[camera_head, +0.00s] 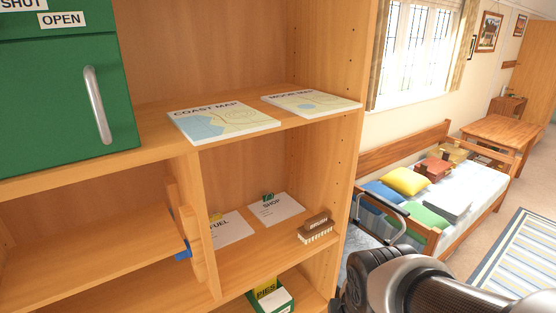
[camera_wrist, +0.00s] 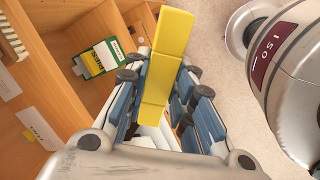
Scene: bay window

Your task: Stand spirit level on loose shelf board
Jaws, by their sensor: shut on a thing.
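My gripper (camera_wrist: 160,88) is shut on a long yellow bar, which looks like the spirit level (camera_wrist: 168,40). The bar sticks out past the fingers, over the floor beside the shelf unit. In the head view only my dark wrist and arm show at the lower right; the fingers and the level are out of sight. A wooden board (camera_head: 85,262) in the lower left compartment may be the loose shelf board. Its right end is near an upright wooden piece with a blue part (camera_head: 183,254). I cannot tell whether it is loose.
Two map pads (camera_head: 222,120) lie on the upper shelf. Fuel and shop cards (camera_head: 275,208) and a brush (camera_head: 316,230) lie below. A green-and-yellow pies box (camera_head: 270,294) is lower. A green cabinet (camera_head: 65,95) stands upper left. A daybed (camera_head: 440,205) stands right.

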